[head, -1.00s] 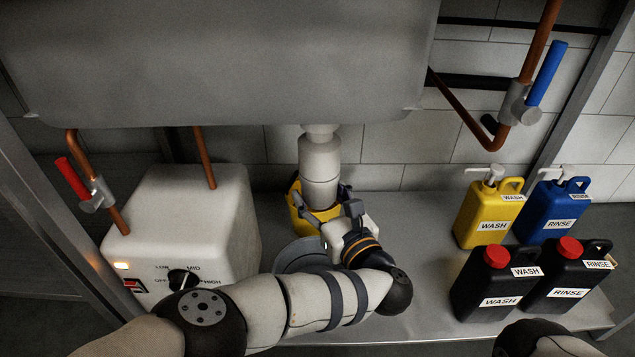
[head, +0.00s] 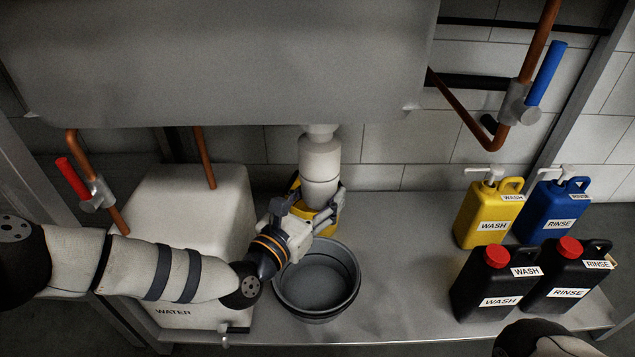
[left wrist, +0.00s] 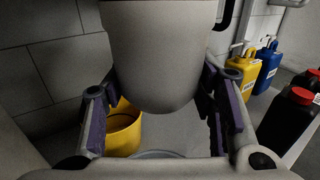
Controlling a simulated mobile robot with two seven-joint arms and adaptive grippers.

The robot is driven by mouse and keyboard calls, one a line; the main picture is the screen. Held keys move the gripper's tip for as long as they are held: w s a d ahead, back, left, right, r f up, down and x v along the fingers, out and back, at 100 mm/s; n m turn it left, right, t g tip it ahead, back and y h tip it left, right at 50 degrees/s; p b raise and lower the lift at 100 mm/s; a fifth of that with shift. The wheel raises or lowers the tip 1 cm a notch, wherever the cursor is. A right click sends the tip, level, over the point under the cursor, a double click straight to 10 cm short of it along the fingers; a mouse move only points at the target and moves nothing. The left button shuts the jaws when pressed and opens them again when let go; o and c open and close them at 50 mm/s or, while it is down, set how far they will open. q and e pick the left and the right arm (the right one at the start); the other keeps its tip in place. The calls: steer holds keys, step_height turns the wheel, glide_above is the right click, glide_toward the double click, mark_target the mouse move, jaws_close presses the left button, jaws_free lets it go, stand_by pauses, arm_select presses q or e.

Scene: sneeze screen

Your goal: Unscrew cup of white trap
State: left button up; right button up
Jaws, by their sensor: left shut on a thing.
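The white trap (head: 319,160) hangs upright under the grey sink. Its rounded cup (left wrist: 160,55) fills the upper middle of the left wrist view. My left gripper (head: 305,207) comes from the left and front at the trap's lower end. In the left wrist view its purple-padded fingers (left wrist: 165,88) stand on both sides of the cup, shut on it. In the head view the gripper hides part of the cup. I cannot tell whether the cup's thread has turned. My right gripper is out of view; only a piece of my right arm shows at bottom right.
A grey basin (head: 350,292) stands on the shelf (head: 405,265) below the gripper. A yellow container (left wrist: 124,132) is behind the trap. A white water heater (head: 205,210) stands left, partly behind my arm. Wash and rinse jugs (head: 487,215) stand right. The shelf between basin and jugs is clear.

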arm_select(q)
steer(key=o, duration=1)
steer(key=shift+w+a+r, duration=0.1)
steer(key=shift+w+r, duration=0.05)
steer(key=shift+w, duration=0.05)
steer(key=shift+s, duration=0.1)
steer(key=shift+d, duration=0.2)
